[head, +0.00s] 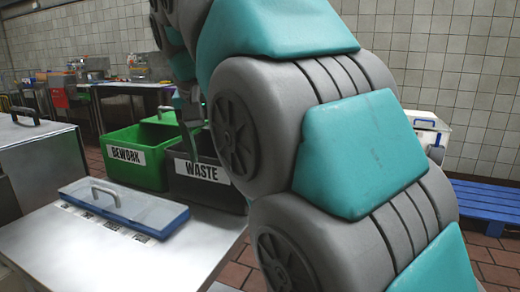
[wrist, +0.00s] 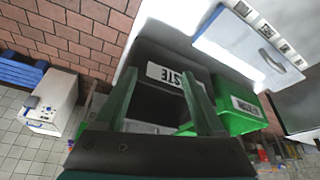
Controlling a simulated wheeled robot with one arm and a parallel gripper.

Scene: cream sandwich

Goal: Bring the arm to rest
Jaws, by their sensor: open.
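My arm (head: 345,150) fills the middle and right of the head view, raised and bent. My gripper (wrist: 160,85) is open in the wrist view, with two dark green fingers spread apart and nothing between them. It points at the dark WASTE bin (wrist: 150,100), whose inside is shadowed. In the head view my gripper (head: 190,112) shows small beside my arm, over the WASTE bin (head: 180,182). How high it is above the bin I cannot tell.
A green REWORK bin (head: 135,172) stands left of the WASTE bin. A blue-edged tray with a clear handled lid (head: 125,207) lies on the steel table (head: 60,240). A blue pallet (head: 490,203) and a white box (wrist: 52,100) are on the floor.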

